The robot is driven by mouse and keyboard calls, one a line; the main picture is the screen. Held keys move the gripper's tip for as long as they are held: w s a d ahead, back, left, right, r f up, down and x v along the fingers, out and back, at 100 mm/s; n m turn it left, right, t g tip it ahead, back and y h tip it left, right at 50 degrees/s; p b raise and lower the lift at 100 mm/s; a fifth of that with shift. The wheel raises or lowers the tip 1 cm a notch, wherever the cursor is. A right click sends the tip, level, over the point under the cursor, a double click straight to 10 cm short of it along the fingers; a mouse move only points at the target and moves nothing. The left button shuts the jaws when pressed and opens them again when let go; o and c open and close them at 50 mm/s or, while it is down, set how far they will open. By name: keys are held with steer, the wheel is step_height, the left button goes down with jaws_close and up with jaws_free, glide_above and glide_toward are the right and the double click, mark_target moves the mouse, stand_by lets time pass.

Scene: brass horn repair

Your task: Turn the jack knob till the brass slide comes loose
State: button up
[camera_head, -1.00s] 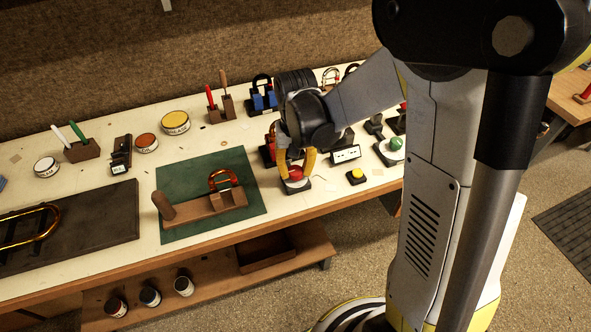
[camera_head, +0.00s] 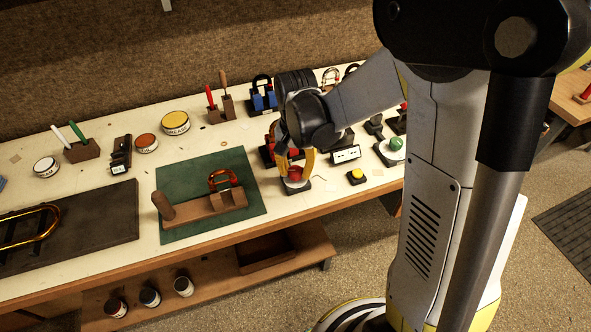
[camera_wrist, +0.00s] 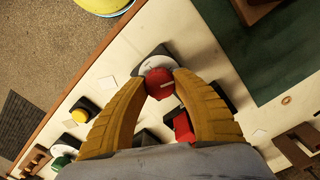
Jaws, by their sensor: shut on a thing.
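The red knob (camera_head: 295,172) sits on a small dark base with a pale round dial near the bench's front edge. It also shows in the wrist view (camera_wrist: 160,86), with a pale mark on top. My gripper (camera_head: 296,165) points down over it, its two yellow fingers shut on the knob from opposite sides (camera_wrist: 163,78). Behind it stands a red-and-black holder (camera_head: 267,154), partly hidden by my gripper. A copper-red U-shaped tube (camera_head: 222,174) stands on a wooden block on the green mat. I cannot tell which tube is the brass slide.
A yellow button (camera_head: 356,175) and a small white display (camera_head: 346,154) stand right of the knob. A green knob (camera_head: 396,143) is farther right. The green mat (camera_head: 180,232) lies left. A blue holder (camera_head: 263,98) stands behind. A large brass tube (camera_head: 38,238) lies far left.

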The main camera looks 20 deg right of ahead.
mark_target(296, 170)
steer(key=o, duration=1.2)
step_height(296, 170, up, 12)
steer(key=s+r+n+t, duration=0.1)
steer(key=s+n+t, duration=0.1)
steer(key=s, duration=0.2)
steer(key=s+r+n+t, duration=0.1)
steer(key=s+n+t, duration=0.1)
steer(key=s, duration=0.2)
steer(key=s+r+n+t, duration=0.1)
steer(key=s+n+t, duration=0.1)
steer(key=s, duration=0.3)
steer(key=shift+t, duration=0.6)
